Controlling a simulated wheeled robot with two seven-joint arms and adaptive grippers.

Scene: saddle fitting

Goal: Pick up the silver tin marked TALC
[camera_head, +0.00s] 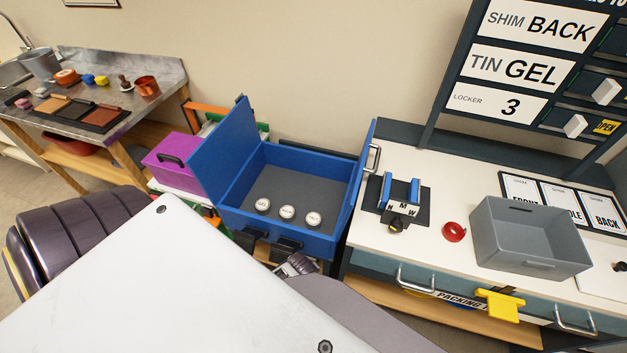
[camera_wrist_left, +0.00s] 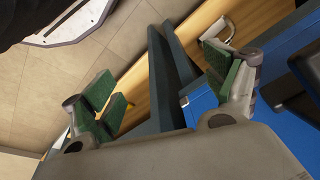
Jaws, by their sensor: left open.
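Three small round tins with pale tops, the left tin (camera_head: 262,205), the middle tin (camera_head: 286,212) and the right tin (camera_head: 313,219), stand in a row on the grey floor of an open blue box (camera_head: 334,196). Their lettering is too small to read, so I cannot tell which is marked TALC. My left gripper (camera_wrist_left: 165,88) is open and empty in the left wrist view, its green-padded fingers wide apart near blue surfaces. In the head view it is mostly hidden by my arm, low in front of the box. My right gripper is not in view.
The box's raised blue lid (camera_head: 221,150) stands at its left. A grey bin (camera_head: 530,240), red ring (camera_head: 454,232) and blue-pronged holder (camera_head: 403,212) are on the right worktop. A purple box (camera_head: 176,165) is left. The board (camera_head: 515,69) reads SHIM BACK, TIN GEL, LOCKER 3.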

